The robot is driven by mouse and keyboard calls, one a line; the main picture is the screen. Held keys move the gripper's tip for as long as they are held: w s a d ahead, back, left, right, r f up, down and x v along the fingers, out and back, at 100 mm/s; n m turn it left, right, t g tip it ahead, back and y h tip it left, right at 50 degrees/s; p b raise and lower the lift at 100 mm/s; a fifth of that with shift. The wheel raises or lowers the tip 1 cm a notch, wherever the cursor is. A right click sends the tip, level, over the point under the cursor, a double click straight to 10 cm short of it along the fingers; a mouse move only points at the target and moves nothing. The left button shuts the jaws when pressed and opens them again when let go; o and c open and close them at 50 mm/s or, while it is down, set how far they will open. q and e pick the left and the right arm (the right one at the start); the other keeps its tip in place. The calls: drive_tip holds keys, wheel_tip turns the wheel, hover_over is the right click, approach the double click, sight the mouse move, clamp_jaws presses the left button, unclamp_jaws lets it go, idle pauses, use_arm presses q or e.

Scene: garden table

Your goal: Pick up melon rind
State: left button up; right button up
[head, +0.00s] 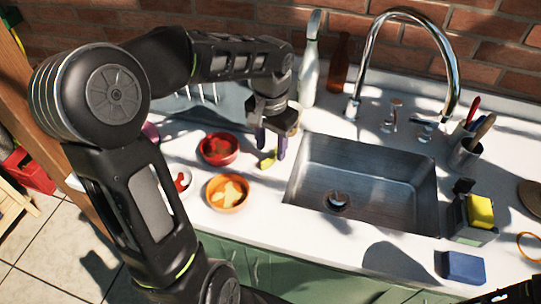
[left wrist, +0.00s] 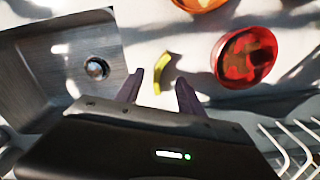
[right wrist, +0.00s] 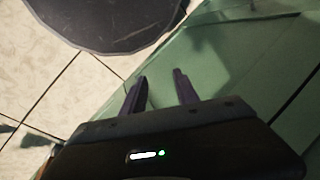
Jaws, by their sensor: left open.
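The melon rind (head: 268,162) is a small curved yellow-green strip lying on the white counter, between the red bowl and the sink. It also shows in the left wrist view (left wrist: 161,72). My left gripper (head: 271,152) is open above the rind, its fingers pointing down. In the left wrist view the rind appears between the two fingertips, with bare counter around it; I cannot tell the exact height gap. My right gripper (right wrist: 160,76) is open and empty, facing the green cabinet front, away from the rind.
The steel sink (head: 375,185) is right of the rind. A red bowl (head: 219,149) and an orange bowl (head: 228,193) with food stand to its left. A dish rack (left wrist: 292,145) is close behind. Bottles (head: 310,65) and the tap (head: 450,65) stand at the back.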

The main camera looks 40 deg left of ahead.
sight(271, 159)
use_arm(q)
wheel_tip(271, 159, down, 2)
drive_tip(key=shift+f, duration=0.15)
drive_tip(key=shift+c, duration=0.4)
clamp_jaws()
idle(0.4)
